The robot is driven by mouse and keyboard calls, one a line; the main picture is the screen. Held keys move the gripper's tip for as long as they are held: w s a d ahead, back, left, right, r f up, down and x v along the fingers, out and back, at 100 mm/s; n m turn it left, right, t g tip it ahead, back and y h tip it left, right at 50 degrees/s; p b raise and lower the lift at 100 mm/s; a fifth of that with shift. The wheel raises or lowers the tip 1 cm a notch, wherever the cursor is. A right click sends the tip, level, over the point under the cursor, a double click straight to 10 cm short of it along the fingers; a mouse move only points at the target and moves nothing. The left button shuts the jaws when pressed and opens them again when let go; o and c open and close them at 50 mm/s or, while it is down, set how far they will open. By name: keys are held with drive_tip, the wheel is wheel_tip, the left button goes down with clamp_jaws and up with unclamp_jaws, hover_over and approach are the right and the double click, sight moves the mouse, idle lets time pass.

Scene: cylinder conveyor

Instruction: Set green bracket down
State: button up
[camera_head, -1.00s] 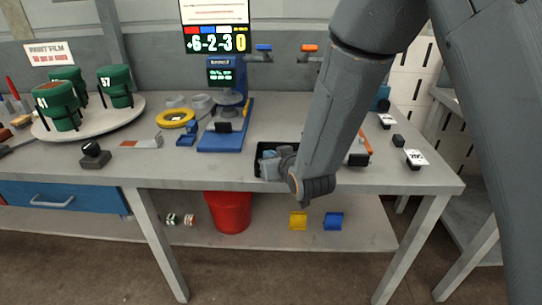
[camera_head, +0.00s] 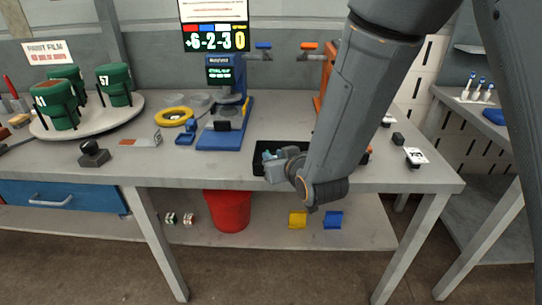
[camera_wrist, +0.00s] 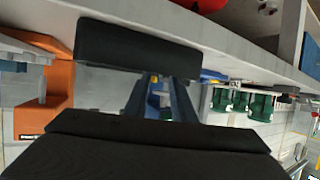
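My gripper (camera_head: 272,160) is over the black tray (camera_head: 258,164) near the table's front edge, its arm reaching down from the upper right. In the wrist view its two dark fingers (camera_wrist: 142,95) stand apart with a clear gap, and I see nothing held between them. I cannot make out a green bracket in either view. A small blue-green patch shows at the gripper's end, too small to name. My gripper and arm hide part of the tray.
A blue stand (camera_head: 222,138) with a small display stands behind and left of the tray. A yellow ring (camera_head: 175,117) and a turntable (camera_head: 133,103) with green canisters lie further left. An orange frame (camera_head: 322,88) is partly behind my arm. A red bucket (camera_head: 228,211) sits below.

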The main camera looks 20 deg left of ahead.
drive_tip(key=v, duration=0.8)
drive_tip(key=shift+f, duration=0.1)
drive_tip(key=d+f+m+g+h, duration=0.2)
drive_tip(key=d+f+h, duration=0.1)
drive_tip(key=d, duration=0.5)
drive_tip(key=d+f+m+g+h, duration=0.1)
drive_tip(key=d+f+h, duration=0.1)
drive_tip(key=d, duration=0.6)
drive_tip(key=s+d+m+g+h, duration=0.2)
drive_tip(key=s+d+m+g, duration=0.2)
drive_tip(key=s+d, duration=1)
drive_tip(key=d+g, duration=0.1)
drive_tip(key=g, duration=0.2)
drive_tip(key=shift+d+g+h, duration=0.2)
drive_tip(key=shift+g+h, duration=0.2)
drive_tip(key=shift+s+f, duration=0.1)
drive_tip(key=shift+f, duration=0.05)
